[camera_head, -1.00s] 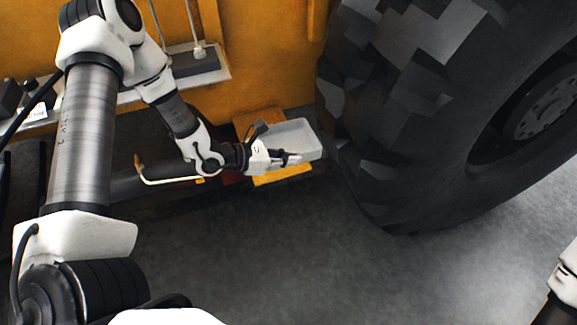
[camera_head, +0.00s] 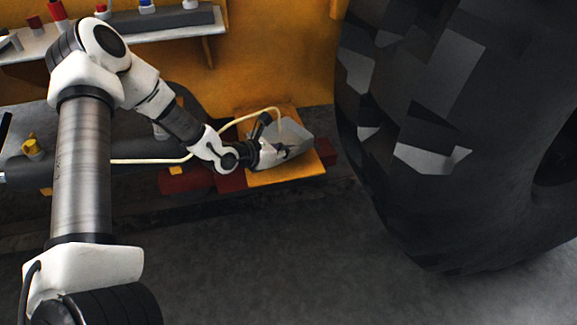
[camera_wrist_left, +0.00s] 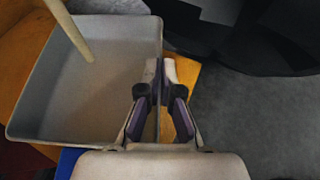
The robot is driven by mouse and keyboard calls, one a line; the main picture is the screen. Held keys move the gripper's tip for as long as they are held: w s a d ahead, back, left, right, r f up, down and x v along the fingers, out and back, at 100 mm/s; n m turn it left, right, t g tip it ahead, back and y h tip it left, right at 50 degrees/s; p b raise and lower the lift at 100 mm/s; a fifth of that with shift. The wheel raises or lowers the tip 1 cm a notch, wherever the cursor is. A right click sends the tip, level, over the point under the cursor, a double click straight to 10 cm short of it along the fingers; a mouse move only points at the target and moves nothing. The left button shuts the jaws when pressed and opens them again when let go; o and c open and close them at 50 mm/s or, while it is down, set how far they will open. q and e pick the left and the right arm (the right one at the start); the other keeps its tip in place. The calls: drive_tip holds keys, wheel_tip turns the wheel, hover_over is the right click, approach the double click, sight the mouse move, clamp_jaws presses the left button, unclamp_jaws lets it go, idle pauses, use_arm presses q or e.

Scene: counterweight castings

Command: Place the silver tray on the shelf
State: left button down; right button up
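The silver tray (camera_head: 297,134) is a shallow grey pan with raised walls, over a yellow step at the machine's side in the head view. In the left wrist view, the tray (camera_wrist_left: 85,110) fills the left side, its inside facing the camera. My left gripper (camera_head: 287,151) is at the tray's near right edge; its fingers (camera_wrist_left: 164,78) straddle the right wall and look closed on it. Whether the tray touches the step is unclear. A pale shelf (camera_head: 110,42) is on the yellow machine side at upper left. My right gripper is out of view.
A huge black tyre (camera_head: 430,130) stands close right of the tray. A cream hose (camera_head: 238,121) curves over the tray. The yellow step (camera_head: 290,174) is beneath. Bottles (camera_head: 147,6) and a dark block stand on the shelf. The grey floor (camera_head: 280,255) in front is clear.

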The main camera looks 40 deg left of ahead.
sight(282, 160)
use_arm(q)
drive_tip(key=shift+f+b, duration=0.75)
drive_tip(key=shift+f, duration=1)
drive_tip(key=c, duration=1.3)
unclamp_jaws()
